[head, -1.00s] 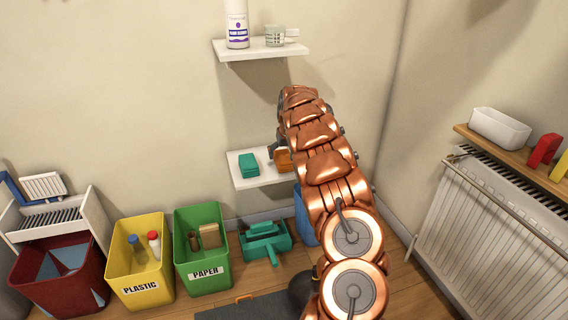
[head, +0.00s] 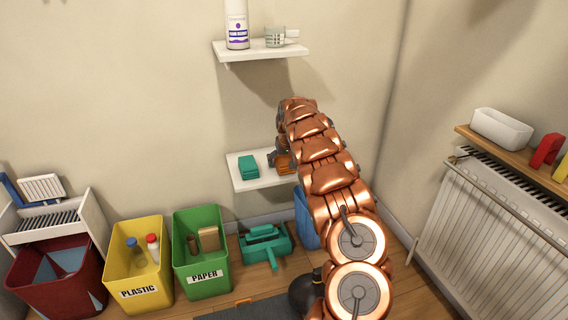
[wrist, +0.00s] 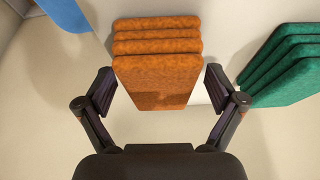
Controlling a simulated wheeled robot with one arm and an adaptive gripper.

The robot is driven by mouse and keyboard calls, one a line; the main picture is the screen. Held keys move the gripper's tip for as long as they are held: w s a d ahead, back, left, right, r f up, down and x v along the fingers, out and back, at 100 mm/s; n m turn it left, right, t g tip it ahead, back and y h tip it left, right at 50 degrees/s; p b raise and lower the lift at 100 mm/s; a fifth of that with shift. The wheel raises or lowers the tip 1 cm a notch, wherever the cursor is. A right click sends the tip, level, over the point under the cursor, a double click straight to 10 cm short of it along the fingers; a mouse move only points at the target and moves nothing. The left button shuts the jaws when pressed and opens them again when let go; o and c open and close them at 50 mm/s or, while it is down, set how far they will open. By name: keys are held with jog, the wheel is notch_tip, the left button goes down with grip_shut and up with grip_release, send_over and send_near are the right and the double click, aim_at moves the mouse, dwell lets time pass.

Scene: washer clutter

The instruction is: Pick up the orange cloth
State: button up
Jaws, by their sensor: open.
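The orange cloth (wrist: 157,75) is a folded stack lying on the lower white shelf (head: 250,181). In the head view only part of the orange cloth (head: 284,163) shows, beside my arm. My gripper (wrist: 160,88) is open, with one finger on each side of the cloth's near end in the wrist view. The cloth's near edge lies between the fingertips, with a small gap visible on each side. In the head view my gripper (head: 281,150) is mostly hidden by my arm and sits right at the cloth.
A folded green cloth (wrist: 288,66) lies to the right in the wrist view, and left of the orange one in the head view (head: 248,166). An upper shelf (head: 262,52) holds a white bottle (head: 237,24) and a cup (head: 275,37). Bins stand below left.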

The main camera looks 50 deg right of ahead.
jog(key=shift+f, duration=0.1)
dwell(0.3)
jog(key=shift+c, duration=0.3)
jog(key=c, duration=1.2)
